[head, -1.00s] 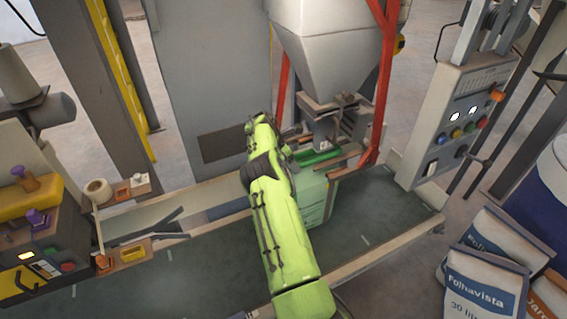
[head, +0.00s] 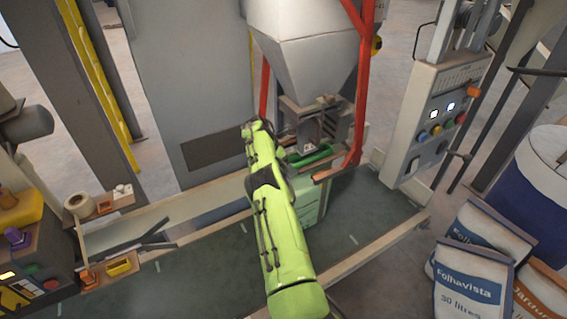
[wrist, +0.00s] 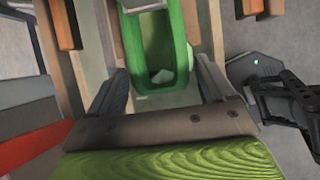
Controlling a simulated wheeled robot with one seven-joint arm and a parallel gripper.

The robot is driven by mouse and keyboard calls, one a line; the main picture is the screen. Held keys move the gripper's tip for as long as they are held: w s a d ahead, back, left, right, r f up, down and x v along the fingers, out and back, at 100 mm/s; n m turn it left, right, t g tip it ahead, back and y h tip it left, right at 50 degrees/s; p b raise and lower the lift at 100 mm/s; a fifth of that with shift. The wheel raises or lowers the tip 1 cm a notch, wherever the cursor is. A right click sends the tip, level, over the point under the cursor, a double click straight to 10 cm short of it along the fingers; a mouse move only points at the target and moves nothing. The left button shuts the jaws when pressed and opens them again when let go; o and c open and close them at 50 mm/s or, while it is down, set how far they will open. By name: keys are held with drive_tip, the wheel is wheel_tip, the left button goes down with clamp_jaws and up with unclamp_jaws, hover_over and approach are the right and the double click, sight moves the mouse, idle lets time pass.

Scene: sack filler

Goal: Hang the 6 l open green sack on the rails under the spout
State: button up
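The green sack (head: 308,203) is pale green with a bright green, open rim, and hangs upright below the spout (head: 305,115). In the wrist view its rim (wrist: 179,40) is a long open loop, with a pale patch inside. In the head view my arm hides the gripper. Wooden rails (head: 335,170) flank the rim; I cannot tell whether it rests on them.
A red post (head: 357,100) stands close right of the spout. A control panel (head: 435,115) is farther right, with filled sacks (head: 465,285) on the floor. A tape roll (head: 78,204) and an orange-edged station lie left. The dark green belt (head: 375,215) is clear on the right.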

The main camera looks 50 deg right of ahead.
drive_tip(key=shift+a, duration=0.1)
drive_tip(key=shift+w+a+r, duration=0.1)
drive_tip(key=shift+w+a, duration=0.15)
drive_tip(key=shift+a, duration=0.45)
drive_tip(key=shift+w+a+r, duration=0.1)
drive_tip(key=shift+w+a, duration=0.1)
drive_tip(key=shift+a, duration=0.45)
drive_tip(key=shift+w+a, duration=0.25)
drive_tip(key=shift+a, duration=0.45)
drive_tip(key=o, duration=0.3)
drive_tip(key=shift+o, duration=0.2)
drive_tip(key=v, duration=1.5)
drive_tip(key=shift+a+r, duration=0.2)
drive_tip(key=shift+r, duration=0.15)
drive_tip(key=shift+r, duration=0.1)
